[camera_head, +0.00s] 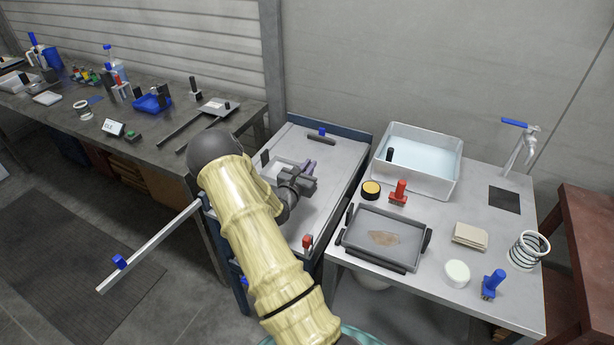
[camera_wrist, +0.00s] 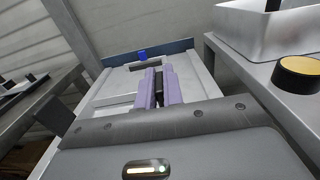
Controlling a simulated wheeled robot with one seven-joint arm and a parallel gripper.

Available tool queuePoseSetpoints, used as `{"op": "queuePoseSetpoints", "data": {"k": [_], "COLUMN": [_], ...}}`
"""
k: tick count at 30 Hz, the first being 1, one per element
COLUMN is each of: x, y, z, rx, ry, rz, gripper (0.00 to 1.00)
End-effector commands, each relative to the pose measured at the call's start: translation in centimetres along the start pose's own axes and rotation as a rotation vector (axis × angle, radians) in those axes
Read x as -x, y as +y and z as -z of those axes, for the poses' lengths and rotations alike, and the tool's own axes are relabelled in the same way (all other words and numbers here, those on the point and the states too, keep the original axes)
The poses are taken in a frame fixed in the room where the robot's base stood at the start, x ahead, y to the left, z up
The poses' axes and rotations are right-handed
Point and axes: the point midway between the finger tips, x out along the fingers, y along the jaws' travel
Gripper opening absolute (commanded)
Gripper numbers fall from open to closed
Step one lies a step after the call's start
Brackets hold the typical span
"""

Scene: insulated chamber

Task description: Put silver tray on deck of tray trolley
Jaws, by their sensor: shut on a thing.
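The tray trolley has a pale grey deck (camera_head: 335,158) with a dark blue frame, and stands between the two tables. A pale silver tray (camera_head: 283,167) shows partly at the deck's left side, behind my arm; it also shows in the wrist view (camera_wrist: 112,97). Whether it rests fully on the deck is hidden. My gripper (camera_head: 309,167) is over the deck. Its purple fingers (camera_wrist: 159,88) are shut around a narrow dark part, which looks like a tray handle. The trolley's far blue end (camera_wrist: 170,47) lies beyond the fingers.
A right-hand table (camera_head: 420,292) holds a grey dark-handled tray (camera_head: 365,229), a white water basin (camera_head: 440,185), a red stamp-like piece (camera_head: 398,193) and a tap (camera_head: 522,150). A long dark bench (camera_head: 165,155) with several small items stands left. A rail (camera_head: 160,240) juts out at left.

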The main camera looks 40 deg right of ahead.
Motion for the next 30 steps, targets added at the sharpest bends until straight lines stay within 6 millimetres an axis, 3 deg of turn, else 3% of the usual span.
{"op": "queuePoseSetpoints", "data": {"k": [7,16,27,28,30], "x": [-0.1,-0.1,0.1,0.1,0.1], "y": [-0.1,-0.1,0.2,0.2,0.2], "z": [0.1,3.5,4.0,3.9,3.9], "rx": [-0.001,-0.002,-0.002,-0.001,-0.001], "ry": [-0.001,-0.001,-0.001,0.000,0.000], "rz": [0.001,0.002,-0.003,-0.003,-0.003], "gripper": [0.00,0.00,0.00,0.15,0.28]}}
